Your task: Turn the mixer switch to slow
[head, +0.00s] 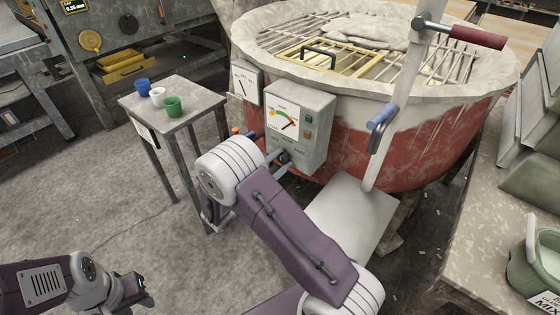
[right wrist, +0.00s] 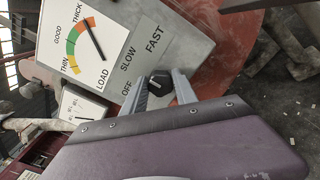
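The mixer's grey control box (head: 300,125) is on the side of the red and white drum. It has a dial marked THIN, GOOD, THICK and LOAD, and the labels OFF, SLOW and FAST beneath. The black switch knob (right wrist: 160,83) shows in the right wrist view beside these labels; I cannot tell its setting for sure. My right gripper (head: 282,157) is at the lower front of the box. In the right wrist view its fingers (right wrist: 162,90) stand on either side of the knob, seemingly with small gaps. My left gripper (head: 134,290) is low at the left, its fingers unclear.
The mixer drum (head: 430,130) has a grate on top with a bag (head: 365,32) on it. A lever with a red handle (head: 478,37) rises at the right. A small table (head: 185,118) with blue, white and green cups stands left. A bench (head: 480,220) is at the right.

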